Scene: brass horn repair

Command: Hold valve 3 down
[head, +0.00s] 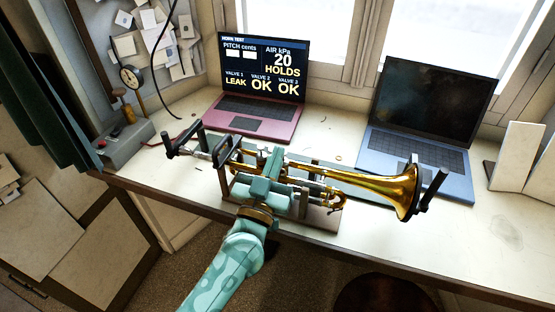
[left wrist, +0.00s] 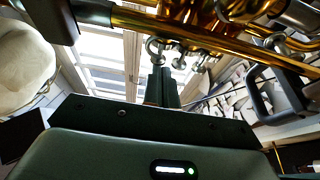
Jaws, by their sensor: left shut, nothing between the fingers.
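The brass trumpet (head: 360,186) lies on its side in a stand (head: 315,218) on the bench, bell to the right. My left gripper (head: 273,157) reaches over its valve section and hides the valves in the head view. In the left wrist view the trumpet (left wrist: 230,45) crosses the top, with small valve buttons (left wrist: 178,62) hanging below its tube. The shut, empty fingers (left wrist: 160,80) point up at the leftmost button, beside a metal ring (left wrist: 155,46). I cannot tell whether they touch or press it. My right gripper is out of view.
The red laptop (head: 248,122) reads 20 HOLDS, valve 1 LEAK, valves 2 and 3 OK. A blue laptop (head: 425,140) with a dark screen stands behind the bell. The bench's right front (head: 480,235) is clear.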

